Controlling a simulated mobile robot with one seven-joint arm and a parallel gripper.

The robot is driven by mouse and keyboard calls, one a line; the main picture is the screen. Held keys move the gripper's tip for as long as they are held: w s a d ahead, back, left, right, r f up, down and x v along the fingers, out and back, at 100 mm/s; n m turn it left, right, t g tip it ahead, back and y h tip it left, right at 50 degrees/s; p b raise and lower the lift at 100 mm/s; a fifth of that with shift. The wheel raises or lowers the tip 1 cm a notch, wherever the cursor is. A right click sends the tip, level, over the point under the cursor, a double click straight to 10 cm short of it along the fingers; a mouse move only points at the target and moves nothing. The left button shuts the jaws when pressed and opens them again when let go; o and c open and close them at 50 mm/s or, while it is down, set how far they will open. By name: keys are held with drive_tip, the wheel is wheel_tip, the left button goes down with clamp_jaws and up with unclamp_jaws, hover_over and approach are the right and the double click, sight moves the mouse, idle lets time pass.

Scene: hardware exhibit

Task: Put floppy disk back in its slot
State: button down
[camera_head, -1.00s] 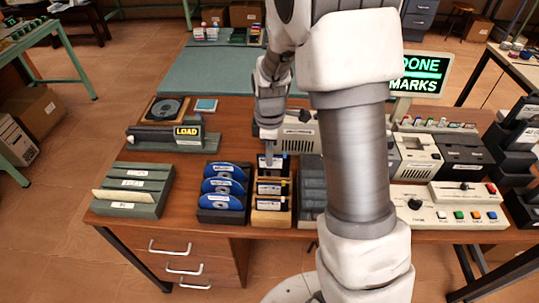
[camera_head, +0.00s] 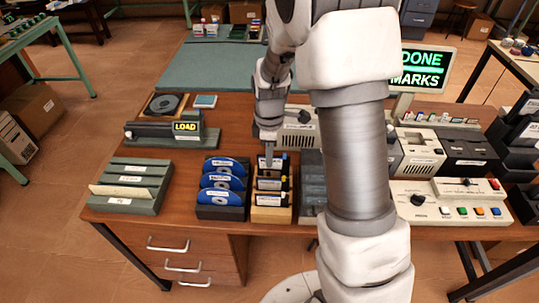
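A black floppy disk (camera_head: 279,163) with a pale label stands upright at the rear of a wooden rack (camera_head: 271,215). My gripper (camera_head: 268,163) points down at this disk, with a finger across its front face, and appears shut on it. The far finger is hidden. The disk's lower edge is hidden, so I cannot tell how deep it sits in the rear slot. Two more dark floppy disks (camera_head: 271,184) with pale labels stand in the slots in front.
A dark rack of blue discs (camera_head: 222,213) stands close on the left. A grey slotted holder (camera_head: 312,190) stands close on the right, partly behind my arm. A grey-green tray (camera_head: 128,205) and a LOAD device (camera_head: 186,128) are further left. Control boxes (camera_head: 433,211) stand right.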

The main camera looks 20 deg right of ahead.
drive_tip(key=shift+f+b, duration=0.95)
drive_tip(key=shift+f, duration=0.4)
drive_tip(key=c, duration=1)
unclamp_jaws()
wheel_tip(320, 180, up, 8)
drive_tip(key=p, duration=0.5)
drive_tip(key=shift+p, duration=0.35)
